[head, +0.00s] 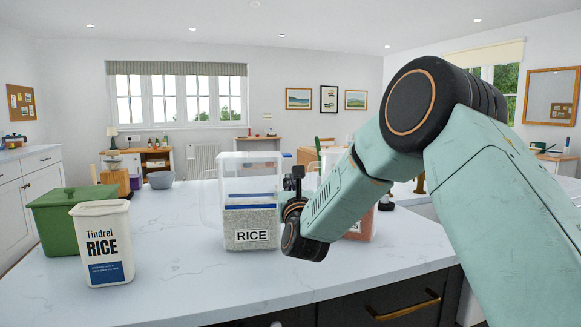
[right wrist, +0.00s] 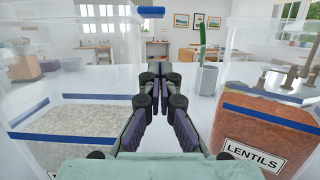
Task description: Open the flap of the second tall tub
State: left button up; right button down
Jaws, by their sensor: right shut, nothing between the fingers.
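A tall clear tub labelled RICE (head: 250,215), partly filled with pale grains, stands on the counter. In the right wrist view this rice tub (right wrist: 75,125) is at the left. A tall clear tub labelled LENTILS (right wrist: 262,135), with orange contents, is at the right there. In the head view the lentils tub (head: 366,224) is mostly hidden behind my right arm. A small blue piece (right wrist: 152,11) shows high up beside the rice tub. My right gripper (right wrist: 157,70) is shut and empty, pointing between the two tubs. My left gripper is out of view.
A white Tindrel RICE pack (head: 103,245) and a green bin (head: 65,215) stand at the left of the pale counter (head: 190,285). The counter in front of the rice tub is clear. A green plant in a grey pot (right wrist: 204,78) appears beyond the gripper.

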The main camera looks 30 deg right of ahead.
aim_at(270, 156)
jog(key=r, duration=0.4)
jog(key=shift+w+d, duration=0.1)
jog(key=shift+w, duration=0.1)
jog(key=shift+w+d, duration=0.1)
jog(key=shift+d, duration=0.05)
